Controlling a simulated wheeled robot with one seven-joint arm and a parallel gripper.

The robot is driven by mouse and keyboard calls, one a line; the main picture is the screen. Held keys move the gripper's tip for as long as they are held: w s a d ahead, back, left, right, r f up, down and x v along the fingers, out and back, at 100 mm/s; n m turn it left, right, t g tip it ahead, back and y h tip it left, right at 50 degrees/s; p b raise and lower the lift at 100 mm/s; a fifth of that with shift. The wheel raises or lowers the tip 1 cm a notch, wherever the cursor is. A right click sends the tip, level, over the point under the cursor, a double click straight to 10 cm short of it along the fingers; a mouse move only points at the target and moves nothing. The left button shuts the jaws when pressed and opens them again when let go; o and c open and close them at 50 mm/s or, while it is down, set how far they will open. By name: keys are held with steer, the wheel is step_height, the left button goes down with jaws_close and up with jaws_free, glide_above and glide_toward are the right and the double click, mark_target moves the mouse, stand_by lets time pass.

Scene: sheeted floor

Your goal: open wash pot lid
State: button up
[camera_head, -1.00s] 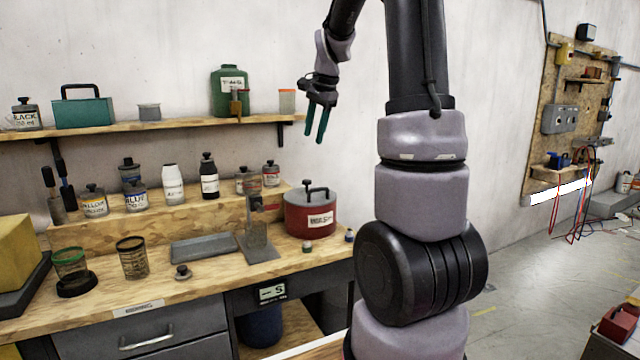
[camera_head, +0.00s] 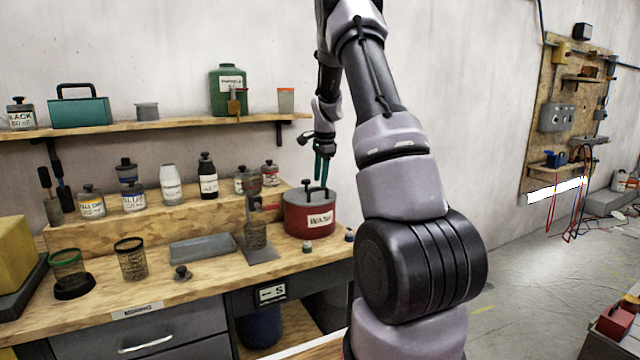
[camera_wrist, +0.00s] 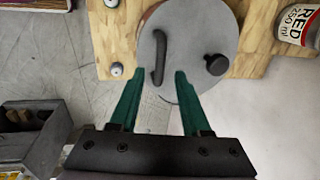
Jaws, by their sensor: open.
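The red wash pot (camera_head: 309,219) stands at the right end of the workbench, with a label on its front. Its grey lid (camera_wrist: 190,30) is on and fills the top middle of the wrist view. The lid carries a dark bar handle (camera_wrist: 159,57) and a round black knob (camera_wrist: 215,64). My gripper (camera_head: 322,172) is open and empty, its green fingers pointing down just above the pot. In the wrist view my gripper (camera_wrist: 153,80) has its two fingertips on either side of the near end of the handle, apart from it as far as I can tell.
Bottles (camera_head: 172,184) stand on a raised step left of the pot. A grey tray (camera_head: 202,248) and a metal stand (camera_head: 257,243) are on the bench beside it. A shelf (camera_head: 180,125) with a green canister (camera_head: 228,90) runs above.

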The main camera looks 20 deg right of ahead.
steer(key=shift+w+f, duration=0.2)
steer(key=shift+f, duration=0.9)
jaws_close()
stand_by(0.7)
